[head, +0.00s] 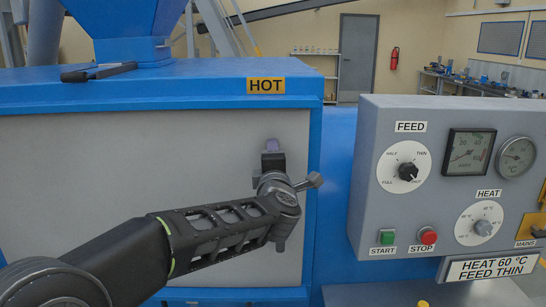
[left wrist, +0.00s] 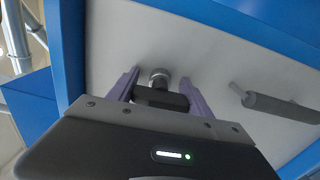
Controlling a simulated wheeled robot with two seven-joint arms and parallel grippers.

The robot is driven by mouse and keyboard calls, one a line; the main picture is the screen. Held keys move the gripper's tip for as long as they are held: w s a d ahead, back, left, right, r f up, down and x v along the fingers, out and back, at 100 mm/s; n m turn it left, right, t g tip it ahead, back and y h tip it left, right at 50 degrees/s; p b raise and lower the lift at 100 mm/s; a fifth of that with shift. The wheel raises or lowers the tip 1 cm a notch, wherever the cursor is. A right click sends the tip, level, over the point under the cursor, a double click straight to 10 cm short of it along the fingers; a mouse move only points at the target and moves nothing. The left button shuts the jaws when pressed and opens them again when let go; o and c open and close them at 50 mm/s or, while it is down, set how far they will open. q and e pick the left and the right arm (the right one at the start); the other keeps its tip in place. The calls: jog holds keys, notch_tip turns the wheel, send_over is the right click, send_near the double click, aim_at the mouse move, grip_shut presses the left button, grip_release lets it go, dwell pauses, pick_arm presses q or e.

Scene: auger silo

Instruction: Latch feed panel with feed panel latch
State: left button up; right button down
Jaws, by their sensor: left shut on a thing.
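The feed panel (head: 90,190) is the large pale grey plate on the front of the blue machine; it lies flat within the blue frame. It also shows in the left wrist view (left wrist: 205,40). My left gripper (head: 272,150) is at the panel's upper right, near its right edge. In the left wrist view, its purple fingers (left wrist: 160,90) are on both sides of the dark feed panel latch (left wrist: 160,98), shut on it. A round metal pivot (left wrist: 159,76) joins the latch to the machine. In the head view my gripper mostly hides the latch. My right gripper is out of view.
A grey bar handle (left wrist: 280,106) stands off the panel beside the latch. A grey control box (head: 450,190) with dials and buttons stands at right. A dark tool (head: 98,71) lies on the machine top.

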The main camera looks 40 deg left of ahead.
pick_arm(q)
jog(key=shift+f+m, duration=0.1)
jog(key=shift+m, duration=0.3)
jog(key=o, duration=1.4)
jog(key=shift+c, duration=0.2)
jog(key=b+v, duration=0.1)
jog(key=v, duration=0.6)
jog(key=shift+s+d, duration=0.25)
jog(key=shift+s, duration=0.05)
